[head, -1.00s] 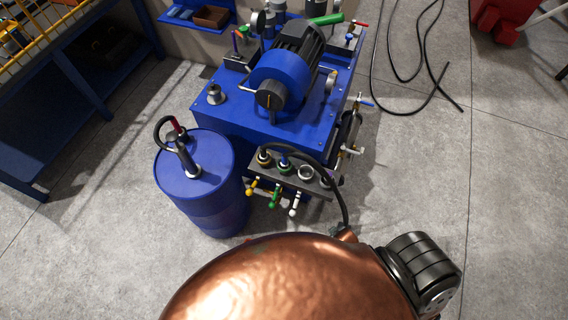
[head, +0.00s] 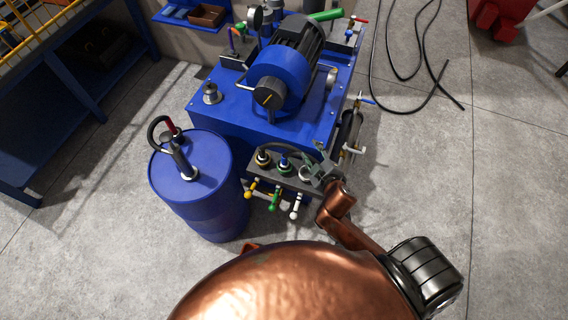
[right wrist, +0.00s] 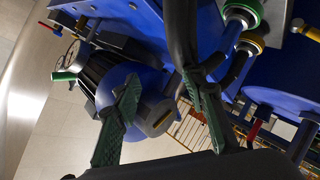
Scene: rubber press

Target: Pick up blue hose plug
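The blue hose plug (head: 285,161) stands in the green-ringed middle socket of the dark connector block (head: 256,173) on the front of the blue machine. In the right wrist view its blue ring (right wrist: 238,12) shows at the upper right, inside the green ring. My right gripper (head: 317,163) is over the right end of the block, to the right of the plug and apart from it. Its two green fingers (right wrist: 160,92) are spread in the right wrist view. A thick black hose (right wrist: 183,38) passes close by the right finger; I cannot tell whether they touch. My left gripper is not in view.
A yellow-ringed socket with a plug (head: 263,157) is just left of the blue plug. Yellow, green and white valve handles (head: 273,201) hang below the block. A blue drum (head: 190,192) stands at left, and the motor (head: 285,78) sits on the machine.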

